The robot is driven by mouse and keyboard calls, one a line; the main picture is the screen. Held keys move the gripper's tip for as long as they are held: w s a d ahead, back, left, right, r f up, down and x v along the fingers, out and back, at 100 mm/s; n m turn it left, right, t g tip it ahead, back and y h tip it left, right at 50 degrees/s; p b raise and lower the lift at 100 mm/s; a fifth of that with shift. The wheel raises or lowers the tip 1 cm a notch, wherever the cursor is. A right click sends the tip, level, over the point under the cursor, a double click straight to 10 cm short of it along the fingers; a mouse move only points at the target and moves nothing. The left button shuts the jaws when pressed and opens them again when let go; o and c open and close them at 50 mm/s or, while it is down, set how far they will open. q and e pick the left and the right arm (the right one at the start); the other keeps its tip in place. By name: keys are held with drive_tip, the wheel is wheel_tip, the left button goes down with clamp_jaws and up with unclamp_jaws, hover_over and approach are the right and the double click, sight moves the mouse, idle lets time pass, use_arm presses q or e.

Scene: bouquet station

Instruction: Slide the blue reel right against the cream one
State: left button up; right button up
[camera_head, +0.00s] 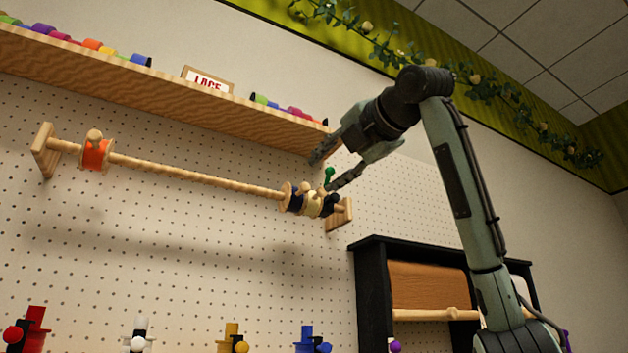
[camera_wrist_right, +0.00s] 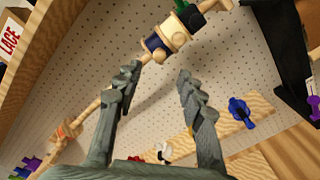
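The blue reel (camera_head: 294,200) hangs on the wooden rod (camera_head: 200,178) near its right end, a wooden flange on its left. The cream reel (camera_head: 313,205) is directly to its right, and no clear gap shows between them. In the right wrist view the blue reel (camera_wrist_right: 154,44) and cream reel (camera_wrist_right: 173,31) also look side by side. My right gripper (camera_head: 326,170) is open and empty, its fingers apart; in the wrist view its fingertips (camera_wrist_right: 158,74) are short of the blue reel. My left gripper is not in view.
A dark reel (camera_head: 329,207) sits right of the cream one, by the rod's end bracket (camera_head: 341,215). A green knob (camera_head: 328,174) stands up there. An orange reel (camera_head: 96,154) is at the rod's far left. A wooden shelf (camera_head: 150,88) runs above; the rod's middle is clear.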

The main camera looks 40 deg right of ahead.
drive_tip(key=shift+v, duration=1.65)
